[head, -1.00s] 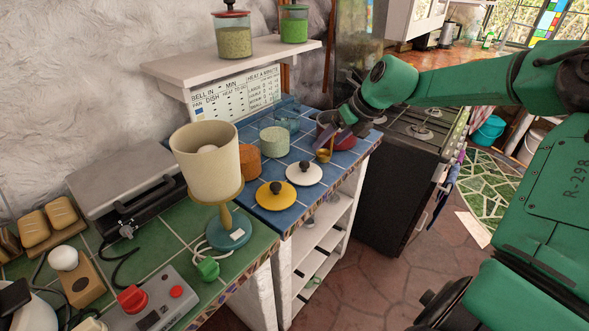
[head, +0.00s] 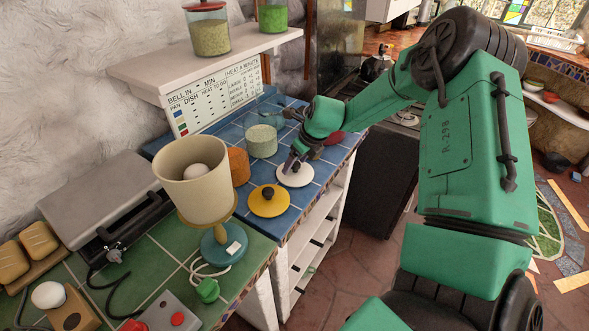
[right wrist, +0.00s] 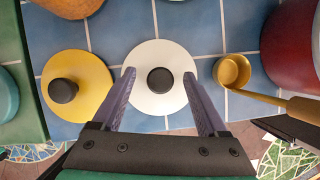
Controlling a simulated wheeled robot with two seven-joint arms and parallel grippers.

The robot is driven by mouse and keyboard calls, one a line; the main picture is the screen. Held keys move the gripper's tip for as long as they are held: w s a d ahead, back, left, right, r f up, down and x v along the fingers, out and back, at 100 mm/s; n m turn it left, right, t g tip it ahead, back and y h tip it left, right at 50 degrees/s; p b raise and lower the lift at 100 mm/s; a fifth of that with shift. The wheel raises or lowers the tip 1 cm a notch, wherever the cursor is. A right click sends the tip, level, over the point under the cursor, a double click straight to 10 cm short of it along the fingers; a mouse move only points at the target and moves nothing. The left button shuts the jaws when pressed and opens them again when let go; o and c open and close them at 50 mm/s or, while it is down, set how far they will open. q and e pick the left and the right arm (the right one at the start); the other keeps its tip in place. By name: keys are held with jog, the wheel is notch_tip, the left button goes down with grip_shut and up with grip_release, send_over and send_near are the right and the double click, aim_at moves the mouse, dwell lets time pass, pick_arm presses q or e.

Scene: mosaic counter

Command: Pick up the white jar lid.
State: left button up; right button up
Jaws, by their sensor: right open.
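The white jar lid (head: 296,176) lies flat on the blue tiled counter. In the right wrist view the white lid (right wrist: 160,100) shows its dark round knob at its middle. My right gripper (head: 288,165) is at the lid in the head view. In the right wrist view my right gripper (right wrist: 158,80) is open, with its two purple fingers on either side of the knob and over the lid's edges. Nothing is held between them. I cannot tell how high the fingertips are above the lid. My left gripper is not in view.
A yellow lid (right wrist: 76,86) with a dark knob lies left of the white lid. A brass scoop (right wrist: 234,70) lies close on the right, beside a dark red pot (right wrist: 292,45). A lamp (head: 195,172) and a pale green jar (head: 261,141) stand nearby.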

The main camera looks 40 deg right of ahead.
jog(key=shift+w+f, duration=0.15)
jog(key=shift+f, duration=0.45)
jog(key=c, duration=1.2)
grip_shut()
jog(key=shift+r, duration=0.15)
